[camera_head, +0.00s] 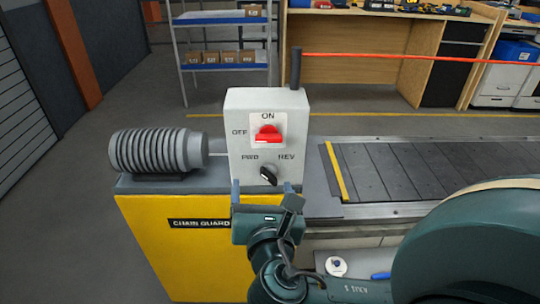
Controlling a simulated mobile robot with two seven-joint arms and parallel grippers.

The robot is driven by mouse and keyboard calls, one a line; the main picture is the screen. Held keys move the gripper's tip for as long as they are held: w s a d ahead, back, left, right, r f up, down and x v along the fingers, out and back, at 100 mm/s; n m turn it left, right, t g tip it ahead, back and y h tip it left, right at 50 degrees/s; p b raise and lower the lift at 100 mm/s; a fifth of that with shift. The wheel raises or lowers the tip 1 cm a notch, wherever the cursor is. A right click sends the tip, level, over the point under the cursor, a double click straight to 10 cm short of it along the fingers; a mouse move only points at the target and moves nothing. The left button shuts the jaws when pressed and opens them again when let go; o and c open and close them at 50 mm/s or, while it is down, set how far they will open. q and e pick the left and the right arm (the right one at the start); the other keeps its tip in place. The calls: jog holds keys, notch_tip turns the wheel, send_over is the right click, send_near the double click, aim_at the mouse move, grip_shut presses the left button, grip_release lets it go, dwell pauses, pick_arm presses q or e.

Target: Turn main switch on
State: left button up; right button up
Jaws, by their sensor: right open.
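The main switch (268,134) is a red knob on a white plate, on the upper front of a light grey control box (242,108). "ON" is printed above it and "OFF" to its left. The red handle looks roughly level; which mark it points to I cannot tell. Below it is a black selector knob (268,175) marked "FWD" and "REV". My right gripper (263,188) is open and empty, in front of the lower part of the box, below the red switch. Whether its fingers touch the box I cannot tell. My left gripper is out of view.
A grey ribbed motor (158,151) sits left of the box on the yellow chain guard (165,245). The slat conveyor (395,172) runs off to the right. A dark post (296,68) with an orange-red line stands behind the box. Shelving (222,66) and a workbench are farther back.

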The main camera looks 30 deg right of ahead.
aim_at(269, 140)
jog(key=shift+n+h, duration=0.4)
jog(key=shift+h, duration=0.5)
jog(key=x, duration=0.4)
jog(key=r+x, duration=0.1)
jog(key=x, duration=0.3)
jog(key=d+r+x, duration=0.1)
jog(key=x, duration=0.4)
jog(key=shift+s+b, duration=0.3)
jog(key=shift+s, duration=0.05)
jog(key=c, duration=1)
